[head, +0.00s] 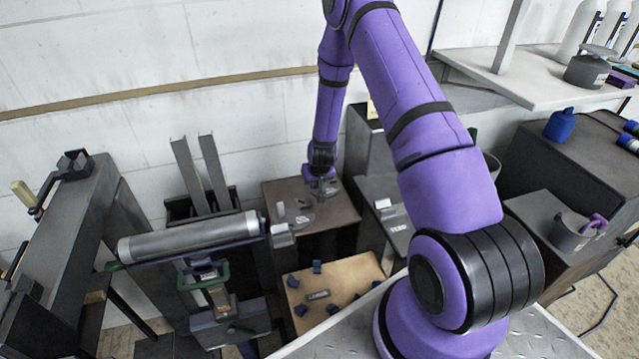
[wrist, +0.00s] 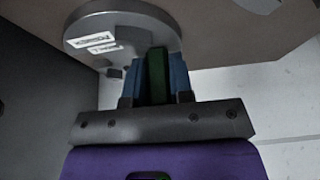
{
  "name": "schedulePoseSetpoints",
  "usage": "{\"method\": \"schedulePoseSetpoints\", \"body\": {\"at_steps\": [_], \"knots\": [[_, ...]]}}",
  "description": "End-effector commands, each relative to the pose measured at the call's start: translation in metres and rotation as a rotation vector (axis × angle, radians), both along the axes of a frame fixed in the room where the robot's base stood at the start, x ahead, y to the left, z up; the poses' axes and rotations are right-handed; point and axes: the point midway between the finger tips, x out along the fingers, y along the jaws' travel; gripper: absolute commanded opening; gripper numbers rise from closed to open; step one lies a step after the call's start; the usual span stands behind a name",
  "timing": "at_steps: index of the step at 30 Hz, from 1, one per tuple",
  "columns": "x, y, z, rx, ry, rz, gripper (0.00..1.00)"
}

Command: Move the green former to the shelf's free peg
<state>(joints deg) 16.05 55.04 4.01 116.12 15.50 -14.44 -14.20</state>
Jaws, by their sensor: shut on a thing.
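My gripper (head: 321,186) is over the brown-topped stand in the middle of the head view. In the wrist view its two blue finger pads (wrist: 155,82) are shut on an upright green piece (wrist: 157,70), which I take to be the green former's grip. A round grey disc (wrist: 115,28) with two white labels lies just beyond the fingers. I cannot tell whether the disc is joined to the green piece. In the head view the held piece is too small to make out. I cannot identify the shelf's free peg.
A brown-topped stand (head: 344,216) holds small grey parts. A metal roller (head: 190,237) lies left, above a green-handled frame (head: 215,303). A tan board (head: 345,275) with several blue blocks is in front. A white shelf (head: 480,66) is upper right. A dark cabinet (head: 585,150) stands below it.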

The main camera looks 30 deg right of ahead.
Motion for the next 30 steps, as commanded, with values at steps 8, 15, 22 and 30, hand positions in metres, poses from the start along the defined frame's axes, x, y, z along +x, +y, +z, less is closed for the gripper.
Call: {"method": "schedulePoseSetpoints", "body": {"at_steps": [8, 15, 22, 30], "knots": [[-0.004, -0.004, -0.006, -0.002, 0.01, -0.004, 0.0], [-0.006, -0.004, -0.007, -0.002, 0.013, -0.005, 0.41], [-0.012, -0.001, 0.008, 0.0, 0.013, -0.004, 0.51], [-0.032, 0.003, 0.053, -0.002, 0.002, -0.005, 0.51]]}}
